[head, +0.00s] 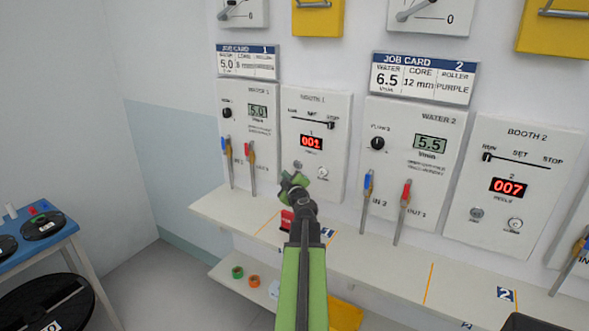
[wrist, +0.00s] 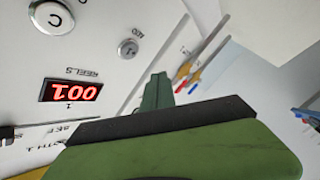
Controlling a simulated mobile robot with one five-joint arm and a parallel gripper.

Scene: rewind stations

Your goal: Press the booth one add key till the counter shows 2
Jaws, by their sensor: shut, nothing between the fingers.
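The booth one panel (head: 337,110) is a white box on the wall with a slider at the top. Its red counter (head: 311,142) reads 001, and the wrist view shows the same counter (wrist: 72,90) upside down. The grey add key (head: 298,165) is at the panel's lower left, just above my gripper; it is clear in the wrist view (wrist: 128,47). A white C key (head: 322,173) is to its right, also in the wrist view (wrist: 50,17). My gripper (head: 292,181) is shut and empty. Its green tip (wrist: 157,91) appears apart from the add key; the exact gap is unclear.
The Water 1 panel (head: 259,140) with blue and red levers is left of booth one; Water 2 (head: 408,162) is right. A white shelf (head: 375,255) runs below, with a red item (head: 287,220) beside my arm. A blue table (head: 60,238) stands left.

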